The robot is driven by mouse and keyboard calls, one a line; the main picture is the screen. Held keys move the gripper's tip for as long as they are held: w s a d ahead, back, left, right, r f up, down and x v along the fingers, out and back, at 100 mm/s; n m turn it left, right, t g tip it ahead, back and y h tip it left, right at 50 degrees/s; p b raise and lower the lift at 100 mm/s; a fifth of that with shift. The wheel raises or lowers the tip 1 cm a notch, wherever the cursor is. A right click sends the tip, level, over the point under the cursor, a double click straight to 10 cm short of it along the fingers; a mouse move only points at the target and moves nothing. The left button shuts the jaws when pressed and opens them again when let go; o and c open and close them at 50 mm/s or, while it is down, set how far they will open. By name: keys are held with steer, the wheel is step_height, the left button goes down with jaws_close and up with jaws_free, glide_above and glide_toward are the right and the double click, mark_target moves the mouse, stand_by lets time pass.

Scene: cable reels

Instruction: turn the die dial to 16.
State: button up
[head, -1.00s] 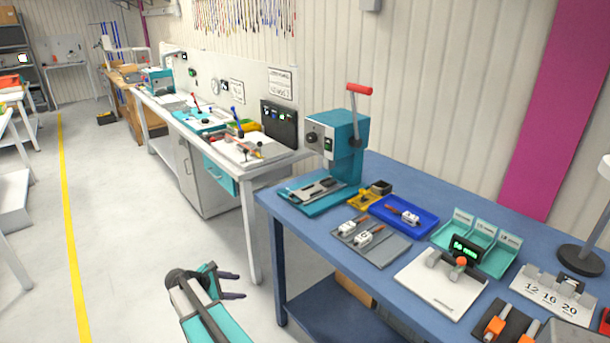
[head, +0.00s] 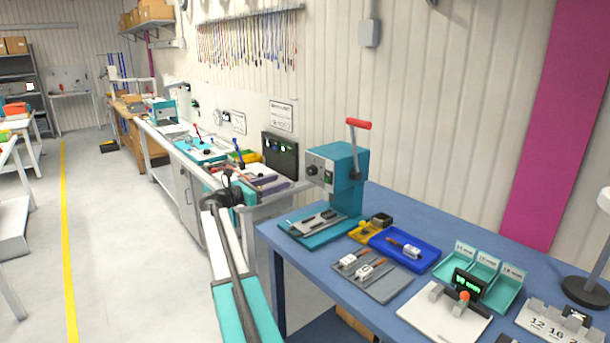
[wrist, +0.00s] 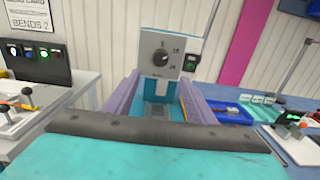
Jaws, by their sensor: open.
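The teal crimping press (head: 350,160) stands on the left end of the blue bench. Its die dial (head: 312,170) is a dark round knob on the grey front panel. In the wrist view the dial (wrist: 160,59) faces me, above and between my fingers, with small marks around its top and right side. They are too small to read surely, and so is the knob's pointer. My gripper (head: 268,183) is in the air left of the press, apart from the dial. In the wrist view my gripper (wrist: 160,100) is open and empty, its two purple-grey fingers spread.
The press has a red-handled lever (head: 357,124) on its right side and a small green-lit switch (wrist: 190,63) beside the dial. A blue tray (head: 405,248) and teal bins (head: 480,270) lie farther right. A white workbench (head: 260,205) with a black panel stands left.

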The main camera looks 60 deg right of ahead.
mark_target(309, 172)
steer(key=shift+d, duration=0.1)
stand_by(0.3)
steer(key=p+x, duration=0.4)
steer(key=x, duration=0.8)
steer(key=shift+p+x, duration=0.3)
steer(key=shift+x, duration=0.55)
